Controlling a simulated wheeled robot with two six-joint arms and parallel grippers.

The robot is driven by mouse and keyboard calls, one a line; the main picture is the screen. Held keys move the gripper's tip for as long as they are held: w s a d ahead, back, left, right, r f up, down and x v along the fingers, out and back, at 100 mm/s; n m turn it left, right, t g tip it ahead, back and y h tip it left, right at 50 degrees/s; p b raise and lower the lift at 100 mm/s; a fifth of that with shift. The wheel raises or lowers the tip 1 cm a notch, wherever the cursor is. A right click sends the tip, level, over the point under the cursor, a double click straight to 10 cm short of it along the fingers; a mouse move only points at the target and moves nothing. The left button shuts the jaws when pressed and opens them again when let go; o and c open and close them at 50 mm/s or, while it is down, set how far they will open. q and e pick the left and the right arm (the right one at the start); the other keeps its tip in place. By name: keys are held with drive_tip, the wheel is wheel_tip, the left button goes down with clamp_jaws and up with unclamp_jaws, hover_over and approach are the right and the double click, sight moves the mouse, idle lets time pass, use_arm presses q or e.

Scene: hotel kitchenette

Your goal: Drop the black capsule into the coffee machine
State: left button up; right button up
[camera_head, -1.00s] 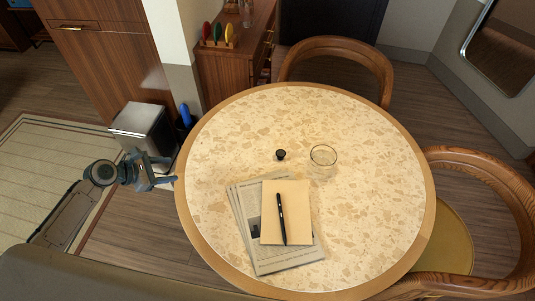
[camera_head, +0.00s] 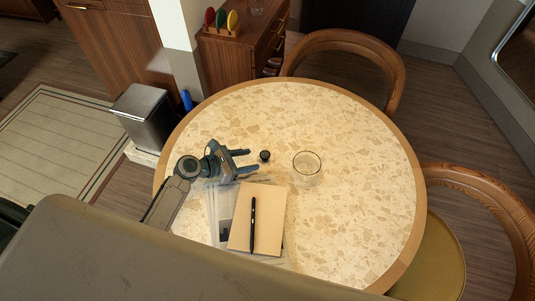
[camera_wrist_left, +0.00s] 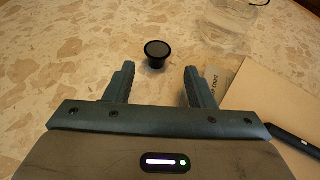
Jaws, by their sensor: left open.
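The black capsule (camera_head: 265,155) stands on the round speckled table (camera_head: 350,220), left of the glass. My left gripper (camera_head: 247,161) is open over the table, just left of the capsule, with its fingers pointing towards it. In the left wrist view the capsule (camera_wrist_left: 157,53) is upright, ahead of and roughly between the two open fingertips (camera_wrist_left: 160,78), with nothing between them. The coffee machine is not seen in these frames. My right gripper is not in view.
A clear glass (camera_head: 307,163) stands just right of the capsule. A tan notebook (camera_head: 268,205) with a black pen (camera_head: 253,222) lies on newspapers (camera_head: 222,205) near the gripper. Wooden chairs (camera_head: 345,45) stand around the table. A metal bin (camera_head: 143,112) stands at the left.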

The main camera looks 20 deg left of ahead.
sight(265, 155)
use_arm(q)
drive_tip(key=shift+w+d+f, duration=0.15)
drive_tip(key=shift+w+d, duration=0.2)
drive_tip(key=shift+w, duration=0.05)
drive_tip(key=shift+w+d+f, duration=0.1)
drive_tip(key=shift+w+d, duration=0.05)
drive_tip(key=shift+d, duration=0.05)
drive_tip(key=x, duration=0.1)
drive_tip(key=p+x, duration=0.1)
drive_tip(key=x, duration=0.2)
drive_tip(key=shift+w+d+r+p, duration=0.2)
drive_tip(key=shift+w+p, duration=0.1)
drive_tip(key=shift+w, duration=0.1)
drive_tip(key=shift+w+d+f, duration=0.3)
drive_tip(key=c, duration=0.9)
drive_tip(key=shift+c, duration=0.2)
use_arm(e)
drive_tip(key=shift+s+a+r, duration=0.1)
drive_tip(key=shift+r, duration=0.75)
use_arm(q)
drive_tip(key=shift+r, duration=0.1)
